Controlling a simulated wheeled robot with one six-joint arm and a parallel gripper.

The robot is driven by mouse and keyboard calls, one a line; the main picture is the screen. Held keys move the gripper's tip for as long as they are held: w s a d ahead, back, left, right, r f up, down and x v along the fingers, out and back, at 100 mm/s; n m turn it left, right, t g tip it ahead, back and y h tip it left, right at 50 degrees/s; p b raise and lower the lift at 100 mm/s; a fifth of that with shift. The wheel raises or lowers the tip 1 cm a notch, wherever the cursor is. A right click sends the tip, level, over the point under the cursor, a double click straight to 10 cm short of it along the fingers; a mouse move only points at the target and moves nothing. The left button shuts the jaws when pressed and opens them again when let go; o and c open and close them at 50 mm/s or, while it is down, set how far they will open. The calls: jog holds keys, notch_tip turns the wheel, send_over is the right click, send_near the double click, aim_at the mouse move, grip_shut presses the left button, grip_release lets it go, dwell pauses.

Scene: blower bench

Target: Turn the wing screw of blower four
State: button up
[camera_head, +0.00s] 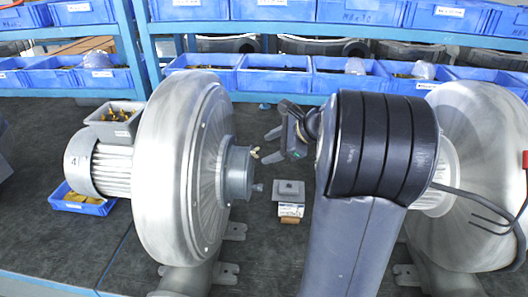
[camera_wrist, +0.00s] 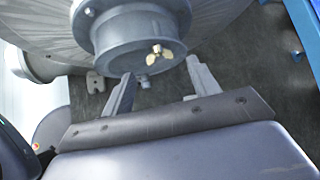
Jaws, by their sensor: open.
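Blower four (camera_head: 185,165) is a big grey round housing with a motor on its left, which carries a label reading 4 (camera_head: 74,162). On its right side a grey cylindrical collar (camera_head: 238,174) sticks out. The small brass wing screw (camera_head: 254,152) sits on the collar's end face. In the wrist view the wing screw (camera_wrist: 156,55) is fully visible, with its two wings spread roughly sideways. My gripper (camera_head: 271,146) is open and empty, just right of the wing screw and facing it. In the wrist view my gripper's (camera_wrist: 160,72) fingertips are apart, below and either side of the screw, not touching it.
A second blower (camera_head: 480,150) stands at the right, partly behind my arm. A small grey box (camera_head: 289,190) sits on the dark bench between the blowers. A grey fitting (camera_wrist: 145,83) projects below the collar. Blue bins (camera_head: 274,80) line the shelves behind.

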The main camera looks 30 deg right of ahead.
aim_at(259, 152)
jog(key=v, duration=0.7)
jog(key=shift+b, duration=0.35)
jog(key=p+x, duration=0.1)
jog(key=x, duration=0.9)
jog(key=shift+w+a, duration=0.1)
jog(key=shift+w, duration=0.05)
jog(key=shift+f, duration=0.25)
jog(key=shift+w+r, duration=0.1)
jog(key=shift+r, duration=0.05)
